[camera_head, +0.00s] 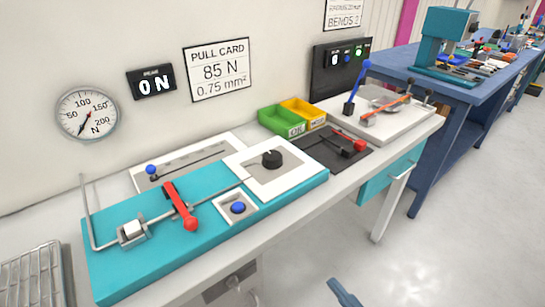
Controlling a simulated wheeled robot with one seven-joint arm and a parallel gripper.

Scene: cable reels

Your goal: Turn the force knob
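The force knob appears to be the round black knob (272,159) on a square white panel (290,183) at the right part of the teal pull tester (115,275). A small light mark shows on its top. The round gauge (87,113) on the wall is marked in N, with its needle pointing down-left. The black display (151,82) reads 0 N. The pull card (219,70) reads 85 N, 0.75 mm². My gripper is not in view, and nothing touches the knob.
The tester has a red-handled lever (180,205) and a blue button (238,208). Green (281,121) and yellow (303,112) bins stand behind. A red-handled tool (350,146) lies on a dark mat to the right. A bent rod (86,215) rises at left. Space above the knob is clear.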

